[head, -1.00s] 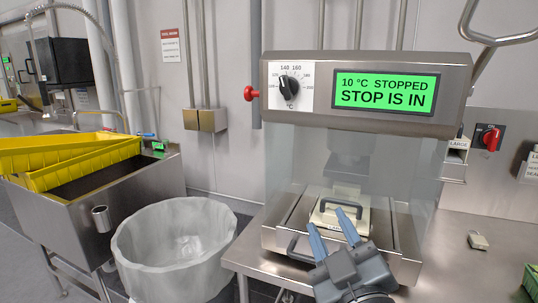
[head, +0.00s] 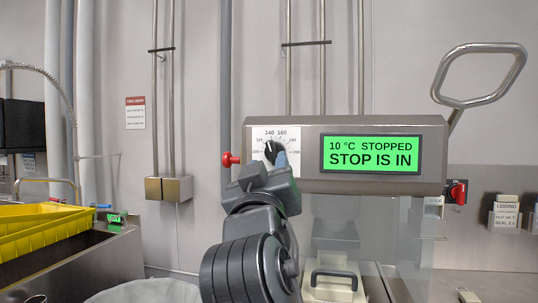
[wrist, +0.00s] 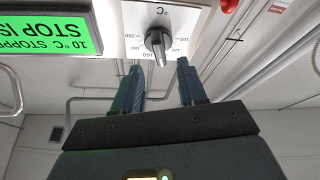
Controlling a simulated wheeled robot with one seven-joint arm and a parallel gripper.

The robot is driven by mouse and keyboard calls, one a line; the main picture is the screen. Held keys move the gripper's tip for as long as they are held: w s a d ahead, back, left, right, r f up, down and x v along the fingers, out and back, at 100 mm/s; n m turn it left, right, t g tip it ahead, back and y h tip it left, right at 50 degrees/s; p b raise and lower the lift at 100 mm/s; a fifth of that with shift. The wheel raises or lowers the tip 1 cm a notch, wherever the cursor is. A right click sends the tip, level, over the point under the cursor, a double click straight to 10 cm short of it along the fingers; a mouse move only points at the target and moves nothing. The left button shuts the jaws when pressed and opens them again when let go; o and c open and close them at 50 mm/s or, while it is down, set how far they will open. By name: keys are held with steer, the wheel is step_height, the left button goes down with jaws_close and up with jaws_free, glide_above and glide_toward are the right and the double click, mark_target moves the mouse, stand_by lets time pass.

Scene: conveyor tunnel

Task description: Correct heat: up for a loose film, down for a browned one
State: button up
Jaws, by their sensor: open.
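The heat dial (head: 270,152) is a black knob on a white scale at the left of the sealer's steel head. Its white mark points up, towards 140–160; the exact setting is unclear. The green display (head: 371,153) reads "10 °C STOPPED, STOP IS IN". A red stop button (head: 231,159) sticks out left of the scale. My gripper (head: 278,160) is raised just in front of the dial and covers part of it. In the wrist view, upside down, its blue fingers are open, with the knob (wrist: 157,40) beyond and between their tips. No film is visible.
A black-handled tray or plate (head: 333,285) sits low inside the clear guard. A metal loop handle (head: 480,75) rises at the right, above a red rotary switch (head: 458,193). Yellow crates (head: 40,235) stand on the sink at left, near a pale bin (head: 145,292).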

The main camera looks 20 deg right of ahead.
mark_target(272, 153)
steer(key=x, duration=0.5)
steer(key=shift+a+p, duration=0.1)
steer(key=shift+p, duration=0.3)
steer(key=shift+s, duration=0.1)
jaws_close()
